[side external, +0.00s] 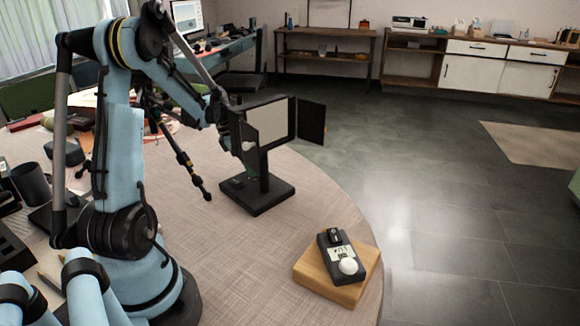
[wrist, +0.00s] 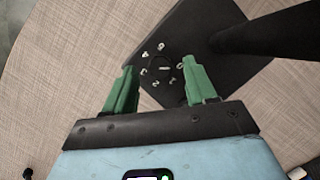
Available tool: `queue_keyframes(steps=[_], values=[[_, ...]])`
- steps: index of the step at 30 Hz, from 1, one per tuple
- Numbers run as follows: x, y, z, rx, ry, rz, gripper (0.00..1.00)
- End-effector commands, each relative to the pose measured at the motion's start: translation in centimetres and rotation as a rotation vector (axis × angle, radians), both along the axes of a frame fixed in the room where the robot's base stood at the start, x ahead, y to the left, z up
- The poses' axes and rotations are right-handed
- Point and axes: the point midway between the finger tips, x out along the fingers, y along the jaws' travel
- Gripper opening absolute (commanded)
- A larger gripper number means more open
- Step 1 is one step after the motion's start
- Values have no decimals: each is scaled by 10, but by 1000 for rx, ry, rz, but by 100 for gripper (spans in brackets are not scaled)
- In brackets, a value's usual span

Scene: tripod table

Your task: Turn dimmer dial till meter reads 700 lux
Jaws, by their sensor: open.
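The dimmer dial (wrist: 164,69) is a dark knob ringed by white marks on the black base (wrist: 200,30) of the lamp. In the wrist view it appears between the green fingertips of my gripper (wrist: 159,66), which is open, with one finger on either side. I cannot tell how far above the dial the fingertips are. In the side view my gripper (side external: 248,168) is mostly hidden behind the lamp panel (side external: 270,119), above the base (side external: 262,200). The light meter (side external: 340,252), with a white dome, lies on a wooden block (side external: 318,283); its reading is too small to make out.
The lamp post (side external: 264,165) rises from the base close to my gripper, and a black flap (side external: 312,121) hangs off the panel's right side. The round table (side external: 240,262) is clear between base and meter. A mug (side external: 30,184) and other clutter are at the left.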

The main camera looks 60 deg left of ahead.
Motion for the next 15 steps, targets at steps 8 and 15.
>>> queue_keyframes(steps=[8,15], values=[[4,-2,-11,0,0,1,56],[4,-2,-11,0,0,0,48]])
